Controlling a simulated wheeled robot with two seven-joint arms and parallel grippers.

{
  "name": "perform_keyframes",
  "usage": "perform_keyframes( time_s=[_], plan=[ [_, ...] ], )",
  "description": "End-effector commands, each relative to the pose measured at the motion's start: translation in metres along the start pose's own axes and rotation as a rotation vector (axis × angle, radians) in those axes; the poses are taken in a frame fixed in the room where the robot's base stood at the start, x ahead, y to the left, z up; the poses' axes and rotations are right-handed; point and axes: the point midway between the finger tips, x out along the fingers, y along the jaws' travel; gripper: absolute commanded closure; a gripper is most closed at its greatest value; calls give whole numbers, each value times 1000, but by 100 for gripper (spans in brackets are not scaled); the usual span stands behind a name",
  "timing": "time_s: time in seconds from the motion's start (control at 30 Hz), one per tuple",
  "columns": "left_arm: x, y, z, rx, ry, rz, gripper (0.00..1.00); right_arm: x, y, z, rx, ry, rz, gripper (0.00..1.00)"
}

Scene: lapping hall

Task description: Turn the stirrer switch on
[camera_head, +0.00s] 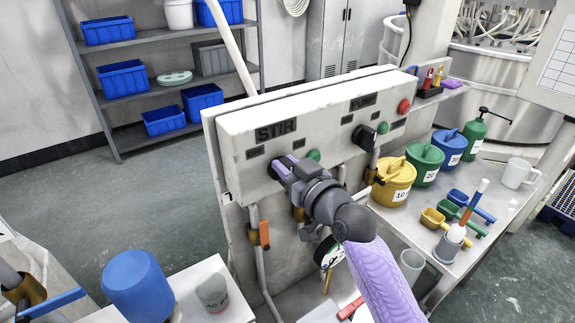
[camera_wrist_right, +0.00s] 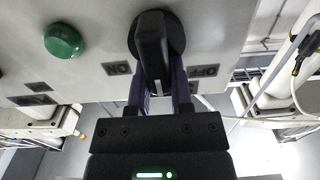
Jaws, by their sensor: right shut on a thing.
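The stirrer switch (camera_head: 272,171) is a black rotary knob on the white control box, below the STIR label (camera_head: 276,131). In the head view my right gripper (camera_head: 284,166) reaches it and covers most of it. In the right wrist view the knob (camera_wrist_right: 153,45) stands between the two purple fingers of my right gripper (camera_wrist_right: 159,88), which is shut on it. Its grip bar runs roughly up and down there, between the upside-down ON label (camera_wrist_right: 118,68) and OFF label (camera_wrist_right: 203,71). My left gripper is not in view.
A green button (camera_head: 314,155), a second black knob (camera_head: 364,137) and a red button (camera_head: 404,106) share the box front. Pipes run below it. Lidded pails, including a yellow one (camera_head: 394,185), and scoops stand on the right bench. A blue cylinder (camera_head: 137,285) stands front left.

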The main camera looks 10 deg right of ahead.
Motion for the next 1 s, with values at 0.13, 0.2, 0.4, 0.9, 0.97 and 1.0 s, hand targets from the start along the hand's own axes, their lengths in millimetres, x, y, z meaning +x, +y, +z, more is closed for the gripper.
perform_keyframes(
  time_s=[0.13, 0.2, 0.4, 0.9, 0.97, 1.0],
  plan=[
    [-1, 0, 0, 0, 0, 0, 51, 0, 0, 0, 17, -1, 0, 100],
    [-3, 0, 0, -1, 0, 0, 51, 0, 1, 0, 37, -1, 0, 100],
    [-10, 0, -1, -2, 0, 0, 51, 0, 3, -2, 153, -1, 0, 100],
    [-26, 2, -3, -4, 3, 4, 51, 0, 13, 3, 617, 0, 0, 100],
    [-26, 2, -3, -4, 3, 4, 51, 0, 14, 3, 670, 1, 0, 100],
    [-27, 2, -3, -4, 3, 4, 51, 0, 14, 4, 704, 1, 0, 100]
  ],
)
